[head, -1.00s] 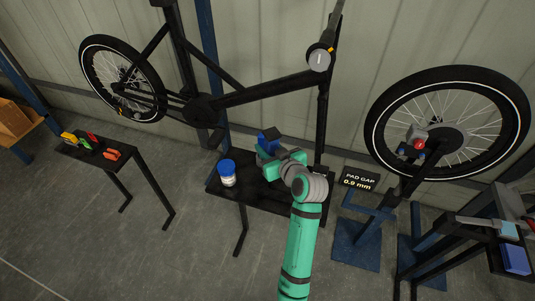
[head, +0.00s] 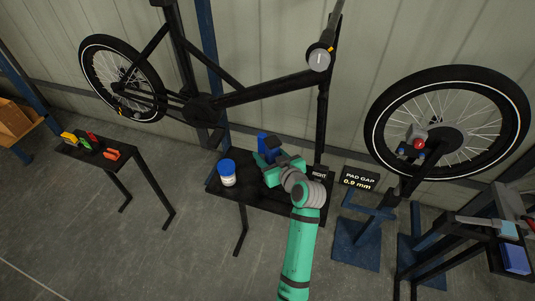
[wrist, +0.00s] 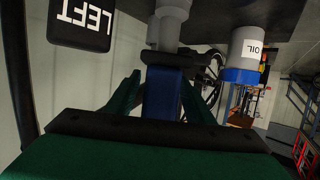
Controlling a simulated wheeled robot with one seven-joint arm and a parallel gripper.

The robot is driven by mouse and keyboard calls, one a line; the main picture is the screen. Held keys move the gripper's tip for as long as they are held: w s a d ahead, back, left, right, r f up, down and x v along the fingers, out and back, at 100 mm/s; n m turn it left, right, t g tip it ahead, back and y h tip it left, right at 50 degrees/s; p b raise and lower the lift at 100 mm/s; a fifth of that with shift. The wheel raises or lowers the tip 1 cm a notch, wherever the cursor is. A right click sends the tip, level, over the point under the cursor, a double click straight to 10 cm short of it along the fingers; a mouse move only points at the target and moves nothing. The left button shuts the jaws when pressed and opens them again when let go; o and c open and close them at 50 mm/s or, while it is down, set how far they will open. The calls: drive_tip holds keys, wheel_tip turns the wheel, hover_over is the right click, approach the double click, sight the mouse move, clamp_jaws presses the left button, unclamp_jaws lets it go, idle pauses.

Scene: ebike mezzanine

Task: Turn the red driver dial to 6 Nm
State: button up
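The red driver and its dial cannot be made out with certainty. Small red (head: 91,135), orange-red (head: 113,153), yellow and green pieces lie on the low left table (head: 72,151); their markings are too small to read. My gripper (head: 270,161) is over the middle black table (head: 238,191), by an upright blue piece with a dark top (head: 264,145). In the wrist view the blue piece (wrist: 162,95) stands between my gripper's (wrist: 162,85) two green fingers, with narrow gaps beside it. A grey cylinder (wrist: 168,28) is beyond it.
A white OIL jar with blue lid (head: 228,172) stands left of my gripper; it also shows in the wrist view (wrist: 246,50). A RIGHT label (head: 319,172) and PAD GAP 0.9 mm sign (head: 358,181) are to the right. A wheel (head: 447,122) and bike stand behind.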

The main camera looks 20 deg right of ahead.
drive_tip(key=v, duration=1.2)
drive_tip(key=s+a+f+m+h, duration=0.4)
drive_tip(key=s+a+f, duration=0.7)
drive_tip(key=s+f, duration=0.4)
drive_tip(key=s+a+r+n, duration=0.1)
drive_tip(key=s+a+r, duration=0.2)
drive_tip(key=s, duration=0.7)
drive_tip(key=s+a+r+t+y, duration=0.1)
drive_tip(key=s+a+r, duration=0.2)
drive_tip(key=s, duration=0.8)
drive_tip(key=shift+a+r+n+t, duration=0.2)
drive_tip(key=shift+a+n+t, duration=0.15)
drive_tip(key=shift+a, duration=0.65)
drive_tip(key=shift+c, duration=0.2)
